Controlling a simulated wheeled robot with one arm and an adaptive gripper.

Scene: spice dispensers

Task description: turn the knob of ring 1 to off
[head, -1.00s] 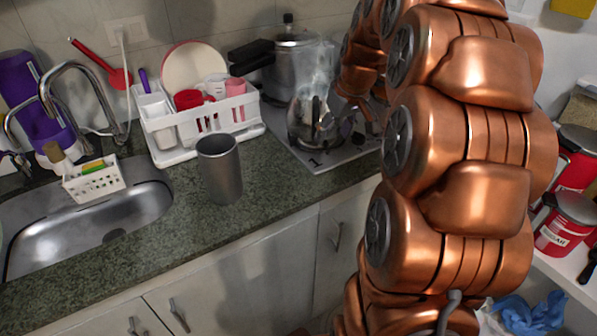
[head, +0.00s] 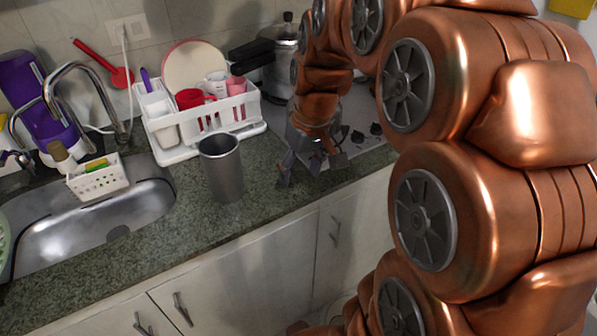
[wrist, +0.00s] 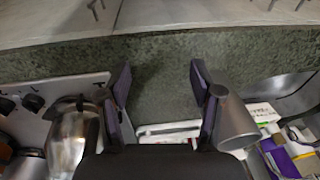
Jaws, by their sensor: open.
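My gripper (head: 314,168) is open and empty, over the counter at the near left corner of the hob (head: 362,118). In the wrist view its two fingers (wrist: 161,98) stand apart with bare counter between them. The hob also shows at the left there (wrist: 62,92), with a dark knob (wrist: 33,102) and another (wrist: 6,104) near its front edge. A small dark mark (wrist: 101,90) lies by the left finger; I cannot tell whether it is a knob or a label. The moka pot (wrist: 70,140) stands on the hob. My arm hides it in the head view.
A metal cup (head: 222,168) stands on the counter left of my gripper, close to the right finger in the wrist view (wrist: 232,122). A white dish rack (head: 190,142) and a large pot (head: 283,72) stand behind. The sink (head: 95,215) is at the left.

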